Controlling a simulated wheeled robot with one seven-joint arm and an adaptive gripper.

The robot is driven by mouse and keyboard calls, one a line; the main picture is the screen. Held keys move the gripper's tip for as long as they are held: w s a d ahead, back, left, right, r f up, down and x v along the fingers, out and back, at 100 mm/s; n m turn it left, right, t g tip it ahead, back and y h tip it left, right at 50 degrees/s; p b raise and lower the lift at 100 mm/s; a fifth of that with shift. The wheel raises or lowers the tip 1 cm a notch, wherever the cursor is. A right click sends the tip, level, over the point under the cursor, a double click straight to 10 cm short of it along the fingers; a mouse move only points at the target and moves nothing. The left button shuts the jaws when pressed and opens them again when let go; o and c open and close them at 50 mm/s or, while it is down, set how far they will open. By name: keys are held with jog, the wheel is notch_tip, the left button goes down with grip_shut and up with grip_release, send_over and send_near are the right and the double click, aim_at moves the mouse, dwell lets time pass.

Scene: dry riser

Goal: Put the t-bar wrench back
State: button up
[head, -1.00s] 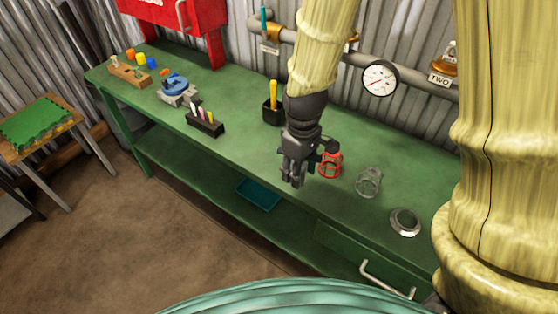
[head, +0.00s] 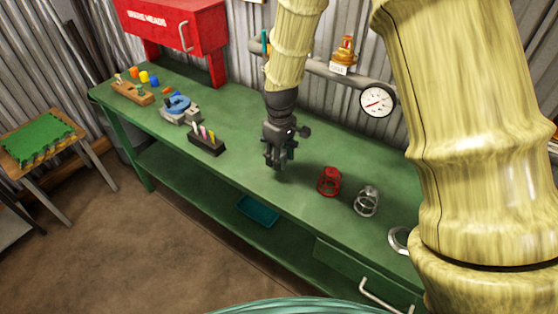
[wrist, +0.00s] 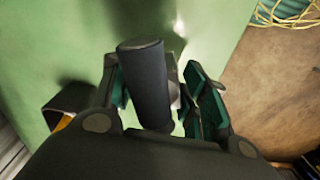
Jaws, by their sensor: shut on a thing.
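My gripper (head: 277,165) is above the green bench, left of the red cage-like part. It is shut on a dark cylindrical bar, which I take to be the t-bar wrench (wrist: 147,82). In the wrist view the bar stands between the teal finger pads and points up and away from the palm. In the head view a dark knob-like end (head: 304,132) sticks out to the right of the gripper; the rest of the wrench is hidden by the fingers. A black open holder (wrist: 72,103) with something yellow in it shows left of the fingers in the wrist view.
The green bench (head: 240,187) holds a red cage-like part (head: 329,181), a clear one (head: 367,200), a black marker holder (head: 206,144) and a blue-topped vice (head: 180,106). A pipe with a gauge (head: 377,101) runs behind. A red cabinet (head: 180,25) hangs back left.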

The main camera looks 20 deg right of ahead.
jog(key=shift+w+f, duration=0.1)
jog(key=shift+w, duration=0.2)
jog(key=shift+f+p, duration=0.5)
jog(key=shift+f, duration=1.15)
jog(key=shift+f, duration=0.1)
jog(key=o, duration=1.3)
jog(key=shift+f, duration=0.1)
jog(key=shift+o, duration=0.2)
notch_tip(320, 180, up, 12)
jog(key=shift+r+b, duration=0.2)
jog(key=shift+b, duration=0.8)
